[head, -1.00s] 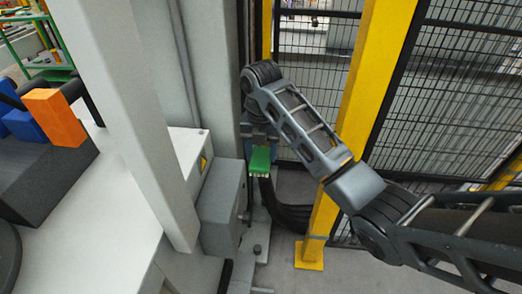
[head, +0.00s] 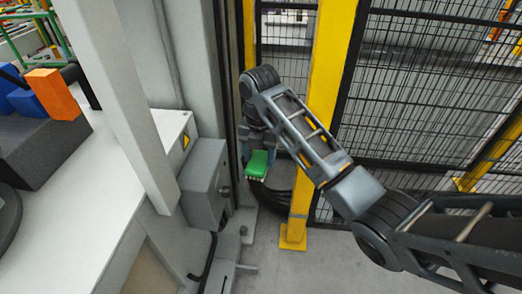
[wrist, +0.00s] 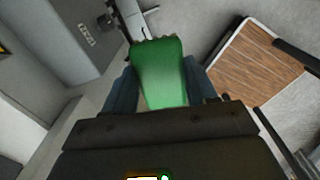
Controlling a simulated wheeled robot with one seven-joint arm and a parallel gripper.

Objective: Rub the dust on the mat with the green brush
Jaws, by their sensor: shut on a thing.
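The green brush (head: 258,163) is held in my gripper (head: 258,150), with its pale bristles pointing down, in the head view. In the wrist view the green brush (wrist: 160,72) sits between the two fingers of my gripper (wrist: 162,88), which is shut on it. The brush hangs in the air over the floor, to the right of a grey box on the machine post. I see no mat and no dust in these views.
A white table (head: 85,190) with a dark block (head: 40,150) and an orange block (head: 52,92) is at left. A grey post (head: 115,95) and grey box (head: 205,182) stand beside it. A yellow post (head: 322,110) and mesh fence (head: 430,90) are behind my arm. A brown slatted panel (wrist: 255,72) shows in the wrist view.

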